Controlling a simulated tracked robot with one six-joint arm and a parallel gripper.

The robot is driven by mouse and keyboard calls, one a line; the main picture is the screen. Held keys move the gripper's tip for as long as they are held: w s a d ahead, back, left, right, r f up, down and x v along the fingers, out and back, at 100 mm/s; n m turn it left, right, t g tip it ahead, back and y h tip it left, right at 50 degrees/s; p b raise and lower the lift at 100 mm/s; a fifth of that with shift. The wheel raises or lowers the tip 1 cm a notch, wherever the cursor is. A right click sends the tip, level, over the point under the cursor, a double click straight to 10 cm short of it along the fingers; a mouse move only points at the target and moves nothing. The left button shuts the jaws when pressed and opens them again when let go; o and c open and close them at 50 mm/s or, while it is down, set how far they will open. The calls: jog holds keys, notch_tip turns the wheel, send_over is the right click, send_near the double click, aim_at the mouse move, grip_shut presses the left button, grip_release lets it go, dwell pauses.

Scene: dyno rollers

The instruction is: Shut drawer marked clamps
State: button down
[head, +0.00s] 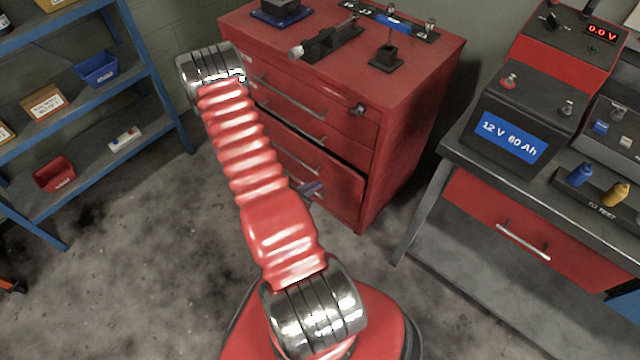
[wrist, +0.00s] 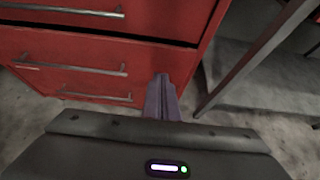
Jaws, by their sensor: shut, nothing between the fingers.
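The red drawer cabinet (head: 400,140) stands in the middle of the head view; it fills the upper left of the wrist view. A lower drawer (head: 335,180) stands slightly out, with a dark gap along its top edge. Its front and bar handle show in the wrist view (wrist: 150,62). No clamps marking can be read on any drawer. My gripper (head: 314,188) is shut and empty, near the right part of that lower drawer's front. In the wrist view its fingertips (wrist: 161,76) overlap the drawer front's right side; I cannot tell whether they touch it.
A workbench with a red drawer (head: 500,225) and a 12 V battery (head: 520,130) stands to the right. Blue shelving (head: 165,90) with small bins is at the left. Tools lie on the cabinet's top. The grey floor between is clear.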

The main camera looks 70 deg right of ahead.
jog(key=shift+a+r, duration=0.15)
jog(key=shift+a, duration=0.15)
jog(key=c, duration=2.5)
grip_release()
jog(key=shift+c, duration=0.2)
